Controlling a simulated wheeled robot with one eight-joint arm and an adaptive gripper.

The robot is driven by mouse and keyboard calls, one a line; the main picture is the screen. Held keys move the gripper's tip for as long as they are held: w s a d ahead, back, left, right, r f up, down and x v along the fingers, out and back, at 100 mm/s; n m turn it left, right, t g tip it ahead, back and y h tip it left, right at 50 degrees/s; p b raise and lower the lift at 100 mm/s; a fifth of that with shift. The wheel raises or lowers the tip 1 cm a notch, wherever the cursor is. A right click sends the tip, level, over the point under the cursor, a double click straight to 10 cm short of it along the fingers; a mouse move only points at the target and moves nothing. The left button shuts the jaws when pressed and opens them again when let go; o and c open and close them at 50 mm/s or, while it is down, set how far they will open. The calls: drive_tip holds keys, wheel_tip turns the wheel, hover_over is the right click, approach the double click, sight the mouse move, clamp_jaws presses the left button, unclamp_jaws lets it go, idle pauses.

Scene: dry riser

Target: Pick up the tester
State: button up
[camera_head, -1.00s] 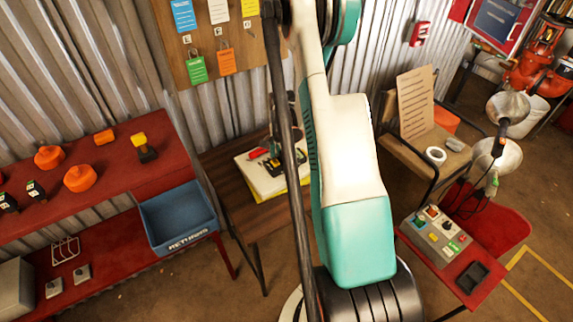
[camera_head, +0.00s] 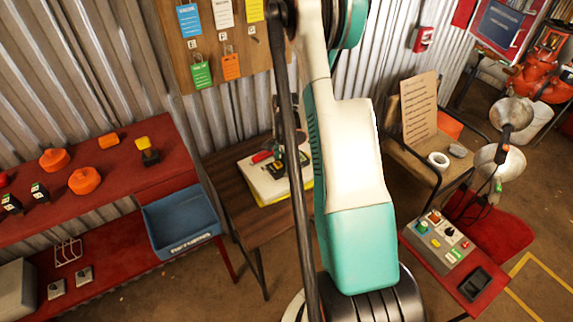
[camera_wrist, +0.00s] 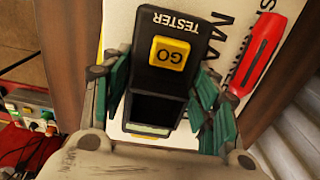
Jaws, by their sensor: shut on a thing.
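The tester (camera_wrist: 165,60) is a black device with a yellow GO button and the word TESTER on it. It fills the middle of the wrist view. My gripper (camera_wrist: 160,105) has its green fingers on both sides of the tester and is shut on it. Under it lies a white manual (camera_wrist: 215,20) with large black letters; I cannot tell whether the tester still touches it. In the head view my arm partly hides the gripper (camera_head: 290,160) at the small wooden table.
A red-handled tool (camera_wrist: 262,55) lies beside the tester on the manual. The wooden table (camera_head: 235,165) stands between the red shelf (camera_head: 120,190) with a blue returns bin (camera_head: 180,222) and a chair (camera_head: 440,165). A control box (camera_head: 440,240) sits on a red stand at right.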

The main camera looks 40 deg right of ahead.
wheel_tip(320, 180, up, 19)
drive_tip(key=p, duration=0.5)
idle(1.1)
